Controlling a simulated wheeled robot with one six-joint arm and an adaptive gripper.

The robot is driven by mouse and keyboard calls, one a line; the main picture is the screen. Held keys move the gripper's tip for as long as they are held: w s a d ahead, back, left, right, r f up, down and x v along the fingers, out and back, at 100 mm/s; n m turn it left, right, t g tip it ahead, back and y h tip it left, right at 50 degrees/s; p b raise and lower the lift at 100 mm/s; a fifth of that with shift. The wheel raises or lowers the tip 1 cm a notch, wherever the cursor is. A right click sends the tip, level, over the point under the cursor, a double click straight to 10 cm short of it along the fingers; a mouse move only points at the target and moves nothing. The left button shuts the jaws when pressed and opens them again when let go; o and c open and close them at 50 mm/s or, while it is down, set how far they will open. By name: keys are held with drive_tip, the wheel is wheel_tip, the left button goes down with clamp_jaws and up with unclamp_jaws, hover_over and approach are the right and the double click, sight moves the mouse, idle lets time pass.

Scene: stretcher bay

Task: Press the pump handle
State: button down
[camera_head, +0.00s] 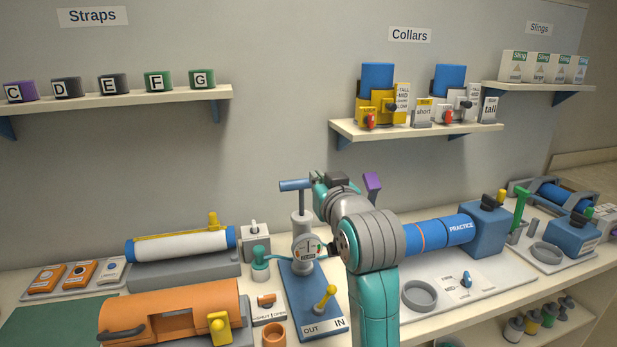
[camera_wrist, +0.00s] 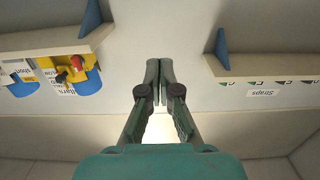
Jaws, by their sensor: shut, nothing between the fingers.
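The pump stands on a blue base plate (camera_head: 300,300) marked OUT and IN, at the middle of the bench. Its blue T-shaped handle (camera_head: 293,185) tops a grey upright cylinder (camera_head: 301,228) and looks raised. A round gauge (camera_head: 305,248) sits on the pump's front, and a yellow lever (camera_head: 326,296) stands on the base near OUT and IN. My gripper (camera_wrist: 153,66) is shut and empty in the wrist view, its fingertips together towards the wall. In the head view my arm's wrist is just right of the handle; the fingers are largely hidden there. The handle is not in the wrist view.
An orange case (camera_head: 170,310) and a white roll (camera_head: 180,245) lie left of the pump. A blue PRACTICE cylinder (camera_head: 440,232) lies to the right, on a white board. Wall shelves with straps (camera_head: 110,98) and collars (camera_head: 415,128) hang above. The wall between them is bare.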

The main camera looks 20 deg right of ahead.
idle(0.3)
hover_over(302, 204)
drive_tip(key=s, duration=0.2)
wheel_tip(302, 204, down, 4)
drive_tip(key=shift+s+f, duration=0.1)
drive_tip(key=shift+f, duration=0.1)
wheel_tip(302, 204, down, 8)
drive_tip(key=shift+r, duration=0.1)
idle(0.5)
